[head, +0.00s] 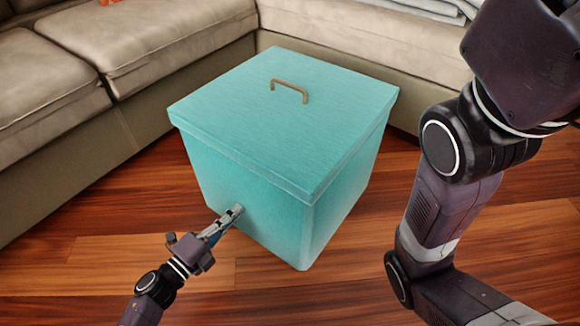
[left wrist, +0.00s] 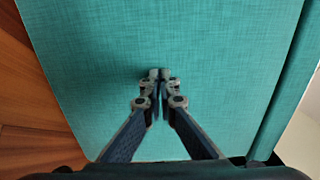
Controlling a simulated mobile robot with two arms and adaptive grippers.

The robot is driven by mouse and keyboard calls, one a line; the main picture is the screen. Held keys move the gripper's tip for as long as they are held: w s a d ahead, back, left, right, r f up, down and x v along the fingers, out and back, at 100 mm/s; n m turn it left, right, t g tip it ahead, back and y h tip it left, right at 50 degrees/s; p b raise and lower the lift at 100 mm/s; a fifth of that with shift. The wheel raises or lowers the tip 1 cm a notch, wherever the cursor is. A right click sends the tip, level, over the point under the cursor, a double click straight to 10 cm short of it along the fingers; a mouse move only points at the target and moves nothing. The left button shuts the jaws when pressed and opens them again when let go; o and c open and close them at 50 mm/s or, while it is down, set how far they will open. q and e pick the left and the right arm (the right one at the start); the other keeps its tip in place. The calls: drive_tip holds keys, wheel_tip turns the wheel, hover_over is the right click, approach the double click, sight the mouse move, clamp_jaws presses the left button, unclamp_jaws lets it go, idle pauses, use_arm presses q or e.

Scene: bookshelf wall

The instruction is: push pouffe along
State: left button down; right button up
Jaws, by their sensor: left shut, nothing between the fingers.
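The pouffe (head: 275,125) is a teal fabric box with a lid and a small brown handle on top. It stands upright on the wooden floor in the middle of the head view. My left gripper (head: 238,208) is shut and empty, with its fingertips at the lower part of the pouffe's front left face. In the left wrist view the shut fingertips (left wrist: 160,73) are against or very close to the teal side (left wrist: 230,60), which fills most of the picture. Contact cannot be told for certain. My right arm shows at the right, but its gripper is out of view.
A beige corner sofa (head: 60,75) runs along the left and behind the pouffe, close to its back. Grey folded fabric (head: 430,8) lies on the sofa at the top right. Bare wooden floor (head: 90,250) is free at the left and in front.

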use_arm(q)
drive_tip(key=shift+b+x, duration=2.6)
drive_tip(key=shift+x, duration=7.1)
drive_tip(key=shift+r+b+x, duration=0.1)
drive_tip(key=shift+b+x, duration=0.55)
drive_tip(key=shift+x, duration=0.55)
drive_tip(key=shift+r+b+x, duration=0.15)
drive_tip(key=shift+b+x, duration=0.5)
drive_tip(key=shift+x, duration=0.5)
drive_tip(key=s+a+r+p, duration=0.1)
drive_tip(key=s+a+p, duration=0.3)
drive_tip(key=s+p, duration=0.1)
drive_tip(key=shift+r, duration=0.35)
drive_tip(key=shift+d, duration=0.1)
